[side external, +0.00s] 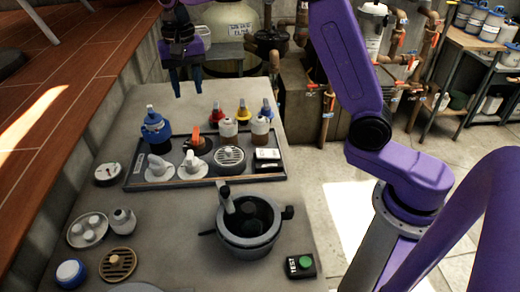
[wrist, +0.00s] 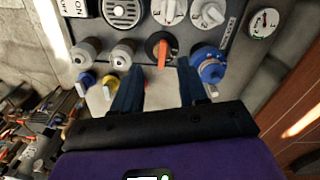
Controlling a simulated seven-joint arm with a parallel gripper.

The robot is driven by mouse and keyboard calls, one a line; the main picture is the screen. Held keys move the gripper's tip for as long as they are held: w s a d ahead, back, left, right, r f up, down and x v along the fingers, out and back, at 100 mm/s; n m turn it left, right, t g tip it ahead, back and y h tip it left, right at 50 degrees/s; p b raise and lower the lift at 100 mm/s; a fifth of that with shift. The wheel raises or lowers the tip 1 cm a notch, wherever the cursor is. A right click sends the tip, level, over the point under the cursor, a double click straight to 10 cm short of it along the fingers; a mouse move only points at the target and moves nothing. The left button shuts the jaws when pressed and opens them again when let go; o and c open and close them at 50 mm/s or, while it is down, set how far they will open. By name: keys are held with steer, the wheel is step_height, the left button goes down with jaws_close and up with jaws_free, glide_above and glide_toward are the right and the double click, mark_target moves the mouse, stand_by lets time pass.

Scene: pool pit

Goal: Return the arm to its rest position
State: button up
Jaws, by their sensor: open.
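My purple arm holds my gripper (side external: 186,82) above the far end of the grey bench, over the back edge of a dark tray (side external: 128,180). The gripper points down, and its two dark blue fingers are apart with nothing between them. In the wrist view my gripper (wrist: 160,85) also shows open and empty. An orange-handled valve (wrist: 161,47) lies beyond the fingertips there, and a blue-capped fitting (wrist: 211,68) is beside the right finger.
The tray holds white knobs (side external: 192,166), a round grille (side external: 229,157) and bottles. A grey pot (side external: 248,238) stands in front, with a green button box (side external: 301,265) at its right. Pipes (side external: 328,110) and a shelf stand behind at right.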

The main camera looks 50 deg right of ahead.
steer(key=s+a+f+n, duration=0.1)
steer(key=s+n, duration=0.8)
steer(key=s, duration=0.8)
steer(key=s+d+f+n, duration=0.2)
steer(key=s+d+n, duration=0.2)
steer(key=s, duration=0.6)
steer(key=s+d+f+n, duration=0.3)
steer(key=s+d+n, duration=0.1)
steer(key=s, duration=0.5)
steer(key=shift+s+d+n, duration=0.3)
steer(key=shift+s+n, duration=0.05)
steer(key=shift+n, duration=0.35)
